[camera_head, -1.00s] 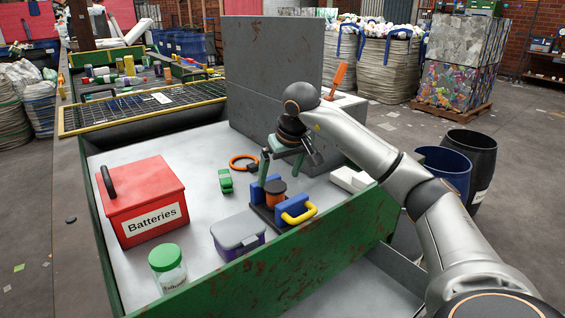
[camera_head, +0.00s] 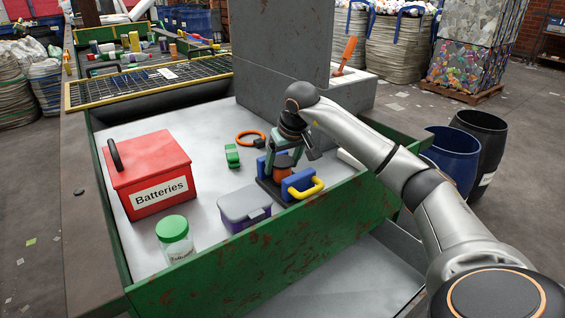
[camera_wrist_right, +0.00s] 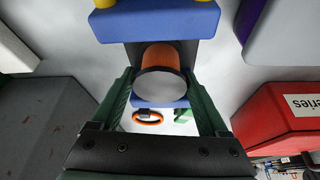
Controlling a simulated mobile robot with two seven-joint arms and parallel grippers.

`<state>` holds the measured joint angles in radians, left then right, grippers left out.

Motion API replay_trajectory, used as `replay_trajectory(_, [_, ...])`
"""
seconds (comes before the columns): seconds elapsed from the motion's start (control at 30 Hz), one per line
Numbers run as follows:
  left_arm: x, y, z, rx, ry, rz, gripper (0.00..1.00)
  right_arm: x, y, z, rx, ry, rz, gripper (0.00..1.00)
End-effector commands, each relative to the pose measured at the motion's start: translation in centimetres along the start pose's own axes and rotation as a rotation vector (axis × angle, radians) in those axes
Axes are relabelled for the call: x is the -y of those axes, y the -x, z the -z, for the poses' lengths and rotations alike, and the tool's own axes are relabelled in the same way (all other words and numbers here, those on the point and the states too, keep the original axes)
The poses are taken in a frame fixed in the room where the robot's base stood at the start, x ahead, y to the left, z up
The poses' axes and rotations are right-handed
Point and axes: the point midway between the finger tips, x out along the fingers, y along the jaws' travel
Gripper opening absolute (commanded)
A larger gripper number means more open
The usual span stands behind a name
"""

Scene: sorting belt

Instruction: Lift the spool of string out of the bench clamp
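The spool of string (camera_head: 284,161), orange with a dark top in the head view, stands between the blue jaws of the bench clamp (camera_head: 298,183), which has a yellow handle and a dark base. My right gripper (camera_head: 284,158) is lowered over the spool from above. In the right wrist view the orange spool (camera_wrist_right: 161,57) with its pale round end lies between my two green fingers, which look spread with narrow gaps beside it. The clamp's blue jaw (camera_wrist_right: 155,22) shows beyond it. My left gripper is in neither view.
A grey-lidded purple box (camera_head: 244,208), a green-lidded jar (camera_head: 175,238) and a red Batteries box (camera_head: 148,176) stand left of the clamp. A green item (camera_head: 232,155) and an orange ring (camera_head: 250,137) lie behind. A rusty green wall (camera_head: 270,245) edges the bench in front.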

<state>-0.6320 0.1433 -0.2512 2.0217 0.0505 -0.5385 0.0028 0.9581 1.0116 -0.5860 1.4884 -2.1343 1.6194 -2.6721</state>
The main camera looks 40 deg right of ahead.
Motion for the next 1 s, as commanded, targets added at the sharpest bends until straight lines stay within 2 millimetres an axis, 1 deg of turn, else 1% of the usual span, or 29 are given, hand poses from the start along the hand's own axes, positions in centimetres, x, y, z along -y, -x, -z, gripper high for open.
replay_trajectory(0.03, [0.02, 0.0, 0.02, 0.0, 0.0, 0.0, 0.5, 0.0, 0.02, 0.01, 0.0, 0.0, 0.0, 0.71])
replay_trajectory(0.07, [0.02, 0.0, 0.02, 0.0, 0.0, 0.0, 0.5, 0.0, 0.03, 0.01, 0.0, 0.0, 0.0, 0.67])
replay_trajectory(0.5, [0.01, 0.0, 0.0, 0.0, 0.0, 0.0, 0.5, -0.01, 0.05, 0.02, -0.001, 0.0, 0.0, 0.18])
replay_trajectory(1.0, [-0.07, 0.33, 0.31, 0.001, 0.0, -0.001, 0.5, -0.16, 0.78, -0.6, -0.001, 0.001, -0.001, 0.18])
